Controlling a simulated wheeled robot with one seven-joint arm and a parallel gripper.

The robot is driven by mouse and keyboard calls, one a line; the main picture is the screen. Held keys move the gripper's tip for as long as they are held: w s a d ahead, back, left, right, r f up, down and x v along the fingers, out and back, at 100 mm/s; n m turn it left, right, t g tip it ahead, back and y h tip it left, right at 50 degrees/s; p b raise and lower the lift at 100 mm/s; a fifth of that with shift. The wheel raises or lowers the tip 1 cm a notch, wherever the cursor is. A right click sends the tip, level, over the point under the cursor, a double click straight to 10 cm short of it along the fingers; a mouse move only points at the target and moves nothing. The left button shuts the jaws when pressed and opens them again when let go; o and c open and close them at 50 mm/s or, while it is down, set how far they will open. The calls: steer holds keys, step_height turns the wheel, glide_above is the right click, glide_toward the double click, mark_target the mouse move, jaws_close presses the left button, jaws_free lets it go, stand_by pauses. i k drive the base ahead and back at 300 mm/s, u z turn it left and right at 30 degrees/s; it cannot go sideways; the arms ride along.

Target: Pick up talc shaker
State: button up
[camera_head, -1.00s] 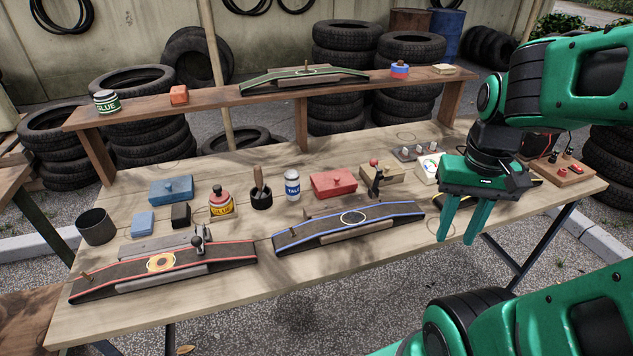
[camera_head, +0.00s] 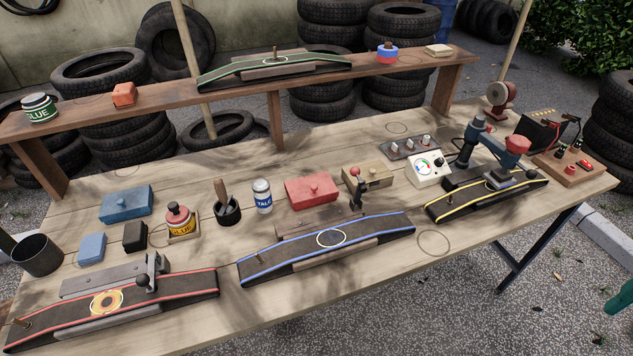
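The talc shaker (camera_head: 262,196) is a small white and blue cylinder with a grey top and a "TALC" label. It stands upright on the wooden workbench (camera_head: 420,285), between a dark pot with a brush or pestle (camera_head: 227,204) on its left and a red lidded box (camera_head: 312,191) on its right. Nothing covers it. My gripper is not in view now. Only a small green piece of my arm shows at the right edge, well apart from the shaker.
In front of the shaker lies a blue-edged curved strip (camera_head: 330,240). Behind, a raised shelf (camera_head: 150,120) spans the bench. Bare wood shows behind the shaker and at the front right.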

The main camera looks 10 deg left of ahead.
mark_target(260, 187)
steer(key=z, duration=1.45)
steer(key=k, duration=1.8)
steer(key=u, duration=1.4)
steer(key=i, duration=1)
